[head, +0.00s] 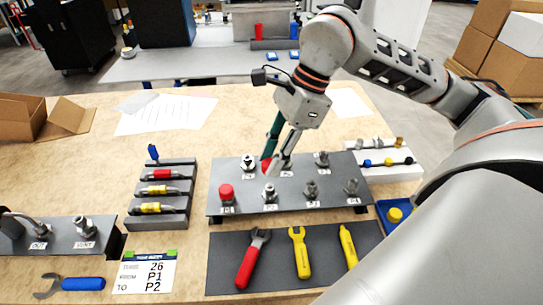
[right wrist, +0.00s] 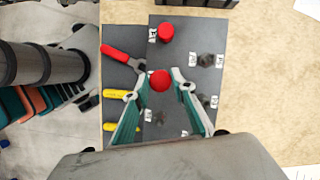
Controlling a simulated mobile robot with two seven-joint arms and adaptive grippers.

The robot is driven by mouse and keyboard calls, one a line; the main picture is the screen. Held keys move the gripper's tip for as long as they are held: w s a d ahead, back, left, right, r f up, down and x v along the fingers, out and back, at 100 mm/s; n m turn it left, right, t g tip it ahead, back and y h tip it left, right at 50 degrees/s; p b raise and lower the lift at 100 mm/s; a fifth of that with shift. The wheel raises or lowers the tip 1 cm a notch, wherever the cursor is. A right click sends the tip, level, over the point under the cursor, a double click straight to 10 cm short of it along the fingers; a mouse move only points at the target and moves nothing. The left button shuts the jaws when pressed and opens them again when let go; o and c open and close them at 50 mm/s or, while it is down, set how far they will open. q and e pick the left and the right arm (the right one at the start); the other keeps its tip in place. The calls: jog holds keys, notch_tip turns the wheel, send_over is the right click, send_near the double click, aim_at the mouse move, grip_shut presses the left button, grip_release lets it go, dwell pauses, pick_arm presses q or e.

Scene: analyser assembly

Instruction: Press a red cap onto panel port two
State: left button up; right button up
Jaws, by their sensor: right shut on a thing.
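The dark grey panel (head: 240,203) carries two rows of metal ports. A red cap (head: 227,192) sits on the front-left port; it also shows in the right wrist view (right wrist: 165,32). Port two (head: 270,189) is the bare metal fitting to its right in the front row. My right gripper (head: 270,167) is shut on a second red cap (right wrist: 160,80), held between its fingertips. In the head view this cap is partly behind the fingers and appears above port two. In the right wrist view it covers the place where port two stands. My left gripper is out of view.
A dark mat (head: 222,262) with a red wrench and yellow tools lies in front of the panel. A rack (head: 160,222) of coloured-handled tools stands left, a white block (head: 398,172) with small parts right. Neighbouring ports stand close around the held cap.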

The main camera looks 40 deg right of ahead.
aim_at(267, 191)
jog(key=shift+f+b, duration=0.65)
jog(key=shift+f, duration=0.4)
jog(key=shift+f+b, duration=0.35)
jog(key=shift+f, duration=0.2)
jog(key=shift+f+b, duration=0.3)
jog(key=shift+f, duration=0.2)
jog(key=shift+f+b, duration=0.35)
jog(key=shift+f, duration=0.2)
jog(key=shift+f, duration=0.5)
jog(key=shift+f+b, duration=0.3)
jog(key=shift+b, duration=0.15)
jog(key=shift+f, duration=0.45)
jog(key=o, duration=0.8)
